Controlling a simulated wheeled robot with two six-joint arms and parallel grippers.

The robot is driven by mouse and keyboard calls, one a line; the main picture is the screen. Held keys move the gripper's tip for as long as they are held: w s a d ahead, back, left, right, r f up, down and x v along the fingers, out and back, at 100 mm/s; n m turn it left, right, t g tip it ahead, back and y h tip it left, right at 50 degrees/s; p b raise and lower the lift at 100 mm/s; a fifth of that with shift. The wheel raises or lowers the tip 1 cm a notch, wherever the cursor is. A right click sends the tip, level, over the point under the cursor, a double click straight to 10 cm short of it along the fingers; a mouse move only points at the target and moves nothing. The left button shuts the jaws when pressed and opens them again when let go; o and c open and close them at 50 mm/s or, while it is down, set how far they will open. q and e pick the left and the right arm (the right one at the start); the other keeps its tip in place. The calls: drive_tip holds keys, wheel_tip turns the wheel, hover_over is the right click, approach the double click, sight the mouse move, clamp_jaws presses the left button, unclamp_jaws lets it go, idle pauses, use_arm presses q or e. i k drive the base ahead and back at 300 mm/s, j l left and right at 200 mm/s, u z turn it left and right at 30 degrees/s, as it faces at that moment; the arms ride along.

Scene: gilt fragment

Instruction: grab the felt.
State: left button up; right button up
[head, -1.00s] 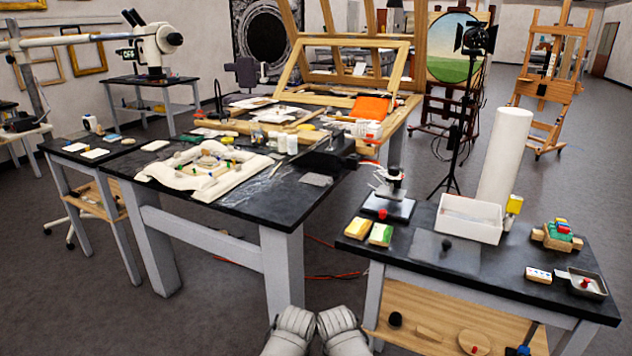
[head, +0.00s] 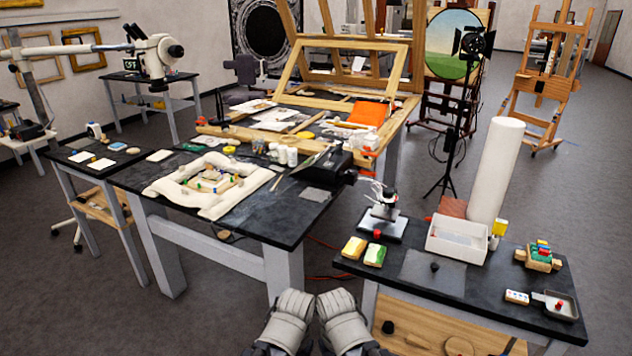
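I cannot tell for certain which item is the felt. A flat dark grey square (head: 433,271) lies on the right bench with a small dark knob on it. A smaller grey flat piece (head: 314,194) lies near the right edge of the middle table. An orange sheet (head: 371,114) lies farther back by the wooden frame. Two rounded grey parts of my arms show at the bottom centre, in front of the tables and apart from everything on them. No gripper fingers show.
The right bench (head: 475,303) holds a white tray (head: 459,242), a tall white roll (head: 496,168), a small microscope (head: 384,208) and sponges (head: 375,254). The middle table (head: 258,215) carries a padded ring (head: 163,190). Open floor lies between table and bench; a red cable crosses it.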

sight(313, 194)
drive_tip(key=z, duration=0.85)
drive_tip(key=j+z, duration=0.9)
drive_tip(key=k+j+z, duration=0.15)
drive_tip(key=j+z, duration=0.35)
drive_tip(key=k+j, duration=0.2)
drive_tip(key=j, duration=0.25)
drive_tip(key=k+j+z, duration=0.15)
drive_tip(key=j, duration=0.25)
drive_tip(key=k+j, duration=0.25)
drive_tip(key=j, duration=0.2)
drive_tip(key=k+j+z, duration=0.15)
drive_tip(key=j, duration=0.25)
drive_tip(key=k, duration=0.05)
